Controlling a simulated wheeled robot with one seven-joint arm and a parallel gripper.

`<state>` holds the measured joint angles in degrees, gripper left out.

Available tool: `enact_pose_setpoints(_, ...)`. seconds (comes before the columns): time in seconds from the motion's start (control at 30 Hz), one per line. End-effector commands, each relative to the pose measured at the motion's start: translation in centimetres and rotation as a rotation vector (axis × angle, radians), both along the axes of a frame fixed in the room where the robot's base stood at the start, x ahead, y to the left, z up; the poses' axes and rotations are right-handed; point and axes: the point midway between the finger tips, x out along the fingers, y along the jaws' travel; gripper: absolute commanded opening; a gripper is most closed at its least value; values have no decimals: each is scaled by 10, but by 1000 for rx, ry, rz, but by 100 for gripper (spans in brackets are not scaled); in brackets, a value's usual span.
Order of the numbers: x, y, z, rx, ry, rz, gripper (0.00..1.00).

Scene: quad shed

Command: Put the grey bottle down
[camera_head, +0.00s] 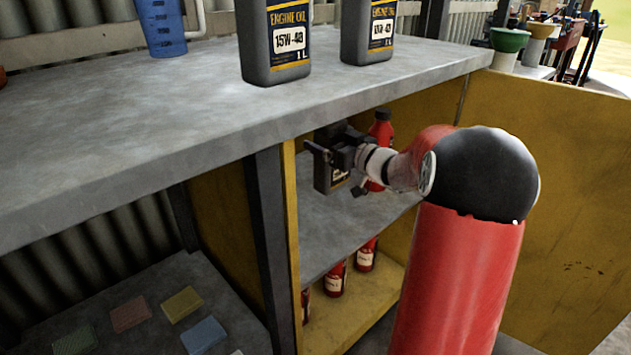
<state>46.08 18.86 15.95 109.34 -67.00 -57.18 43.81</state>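A grey bottle (324,177) with a partly visible label is upright inside the yellow cabinet, at its middle shelf (334,225). My gripper (335,165) reaches into the cabinet from the right and is at the upper part of this bottle, covering much of it. I cannot tell whether the fingers are closed on it, or whether its base touches the shelf. Two larger grey engine oil bottles stand on the worktop above, a 15W-40 one (275,45) and another to its right (369,35).
The grey worktop (150,125) overhangs the cabinet opening. A red bottle (382,130) is behind my gripper; several red bottles (335,280) stand below. The open yellow door (565,190) is at right. Sponges (130,314) lie on the lower left shelf. The middle shelf's front is clear.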

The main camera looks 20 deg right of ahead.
Motion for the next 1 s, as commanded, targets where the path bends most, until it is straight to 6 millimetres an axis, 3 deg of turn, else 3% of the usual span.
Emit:
enact_pose_setpoints(0.2,0,0,-33,3,-4,0,29)
enact_pose_setpoints(0.43,1,0,-46,1,-5,0,29)
enact_pose_setpoints(0.63,0,0,-72,4,-4,1,29)
enact_pose_setpoints(1.0,1,1,-77,0,-6,1,29)
